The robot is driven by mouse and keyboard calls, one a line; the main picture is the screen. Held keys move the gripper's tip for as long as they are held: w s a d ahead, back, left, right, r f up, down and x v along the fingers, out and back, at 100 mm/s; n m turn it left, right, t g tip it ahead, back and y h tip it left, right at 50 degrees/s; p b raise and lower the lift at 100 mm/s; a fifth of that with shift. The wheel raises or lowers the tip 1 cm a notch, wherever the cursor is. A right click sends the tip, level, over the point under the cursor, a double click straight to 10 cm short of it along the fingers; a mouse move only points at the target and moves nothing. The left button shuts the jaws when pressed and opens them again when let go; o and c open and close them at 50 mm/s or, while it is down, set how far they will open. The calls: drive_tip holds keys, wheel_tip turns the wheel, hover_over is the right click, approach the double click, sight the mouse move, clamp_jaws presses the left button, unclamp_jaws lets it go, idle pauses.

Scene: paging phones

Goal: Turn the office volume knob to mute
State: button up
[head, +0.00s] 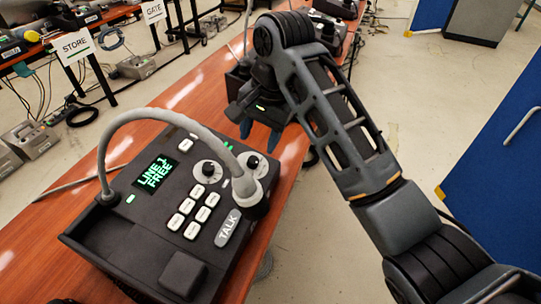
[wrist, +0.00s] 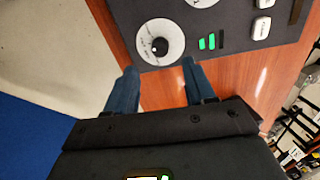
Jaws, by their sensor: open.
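A dark paging phone (head: 150,235) with a "LINE 1 FREE" display stands on the reddish-brown table; I see no office label. Its top carries two round white dials with dark knobs: a left knob (head: 207,168) and a right knob (head: 252,162). In the wrist view, one knob (wrist: 159,46) on its white dial sits near the panel edge, beside green level bars. My gripper (head: 260,132) has blue fingers, open and empty, behind the phone. In the wrist view my gripper (wrist: 158,72) has its fingers spread either side below this dial, apart from the knob.
A grey gooseneck (head: 150,112) arches over the phone's panel near the right knob. White buttons (head: 195,210) and a TALK key (head: 227,228) lie in front. Phones with STORE (head: 73,46) and GATE (head: 153,11) signs stand farther back. A blue cabinet (head: 500,190) is at right.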

sight(253, 160)
drive_tip(key=x, duration=0.7)
drive_tip(key=shift+f, duration=0.15)
drive_tip(key=shift+c, duration=0.5)
clamp_jaws()
